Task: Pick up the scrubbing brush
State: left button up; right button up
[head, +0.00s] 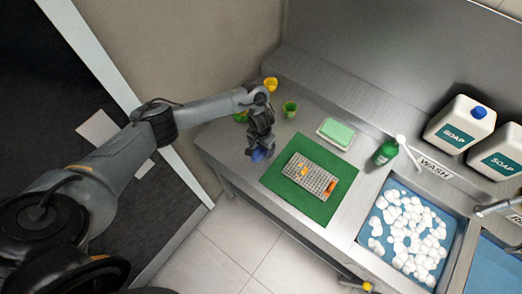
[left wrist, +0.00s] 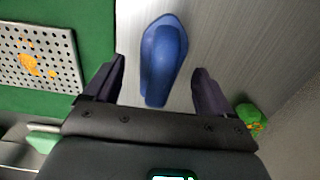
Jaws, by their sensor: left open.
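A smooth blue object (left wrist: 164,50), which looks like the scrubbing brush, lies on the bare metal counter left of the green mat. In the head view the blue object (head: 259,155) shows only partly beneath my left gripper (head: 260,146). In the left wrist view my left gripper (left wrist: 158,70) is open. The blue object's near end lies between its two fingers, with a gap on each side. No bristles can be seen. My right gripper is not in view.
A perforated metal tray (head: 309,178) with orange bits lies on the green mat (head: 283,188). Yellow (head: 271,84) and green (head: 290,109) cups, a green sponge-like block (head: 337,131) and a green bottle (head: 385,152) stand behind. A foamy sink (head: 375,245) is at right.

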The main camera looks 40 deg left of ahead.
aim_at(264, 151)
pick_arm(q)
jog(key=shift+f, duration=0.3)
jog(key=c, duration=1.2)
jog(key=shift+r, duration=0.2)
jog(key=shift+r, duration=0.6)
jog(key=r, duration=0.2)
jog(key=d+r+p, duration=0.1)
jog(key=shift+w+d+r, duration=0.15)
jog(key=shift+w+r, duration=0.05)
jog(key=shift+r, duration=0.2)
jog(key=w+d+r+p, duration=0.2)
jog(key=d+r, duration=0.3)
jog(key=d, duration=0.5)
jog(key=shift+w+r+p, duration=0.25)
jog(key=shift+r+p, duration=0.1)
jog(key=shift+p, duration=0.15)
